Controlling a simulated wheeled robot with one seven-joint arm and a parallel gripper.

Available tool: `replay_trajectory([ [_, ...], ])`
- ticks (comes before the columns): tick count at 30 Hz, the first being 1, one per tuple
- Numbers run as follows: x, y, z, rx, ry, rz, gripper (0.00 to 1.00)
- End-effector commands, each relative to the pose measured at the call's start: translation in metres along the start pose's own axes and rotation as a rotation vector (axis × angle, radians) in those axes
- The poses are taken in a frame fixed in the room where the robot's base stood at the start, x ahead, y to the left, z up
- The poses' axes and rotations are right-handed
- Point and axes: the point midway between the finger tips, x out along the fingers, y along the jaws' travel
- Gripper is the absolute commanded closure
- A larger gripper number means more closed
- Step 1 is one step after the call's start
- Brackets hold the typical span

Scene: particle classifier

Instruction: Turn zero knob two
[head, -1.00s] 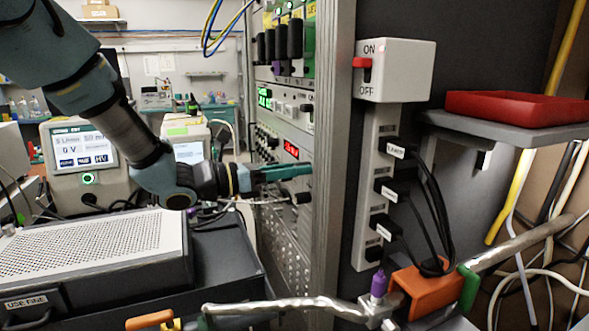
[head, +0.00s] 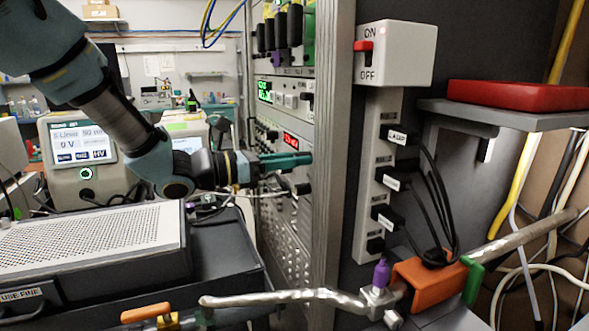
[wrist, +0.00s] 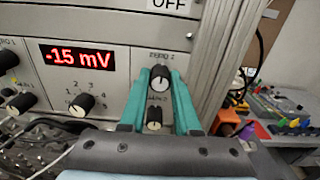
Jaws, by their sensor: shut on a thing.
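The zero two knob (wrist: 158,78) is a black knob with a white marked face, under a label that reads like "ZERO 2" in the wrist view. My gripper (wrist: 160,77) has its teal fingers on both sides of this knob and is shut on it. A second, smaller black knob (wrist: 154,119) sits below it, between the fingers and apart from the grip. In the head view my gripper (head: 308,159) reaches the rack panel from the left; the knob is hidden there.
A red display (wrist: 77,57) reads -15 mV, left of the knob. A range knob (wrist: 82,103) and the rack's metal post (wrist: 212,50) flank the gripper. The white switch box (head: 408,53) and red tray (head: 520,96) are to the right. A perforated instrument (head: 90,240) stands below the arm.

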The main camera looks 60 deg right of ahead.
Motion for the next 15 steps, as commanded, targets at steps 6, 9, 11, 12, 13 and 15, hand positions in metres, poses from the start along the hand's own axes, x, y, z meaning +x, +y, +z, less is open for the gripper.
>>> replay_trajectory([
  [6,-0.0005,0.0006,-0.009,0.185,-0.004,0.001,1.0],
  [9,-0.0008,0.0009,-0.0096,0.282,-0.004,0.002,1.0],
  [11,-0.0005,0.0005,-0.0099,0.339,-0.005,0.001,1.0],
  [12,-0.0007,0.0005,-0.0099,0.377,-0.004,0.002,1.0],
  [13,-0.0008,0.0007,-0.0103,0.404,-0.004,0.002,1.0],
  [15,-0.0006,0.0005,-0.0099,0.471,-0.004,0.002,1.0],
])
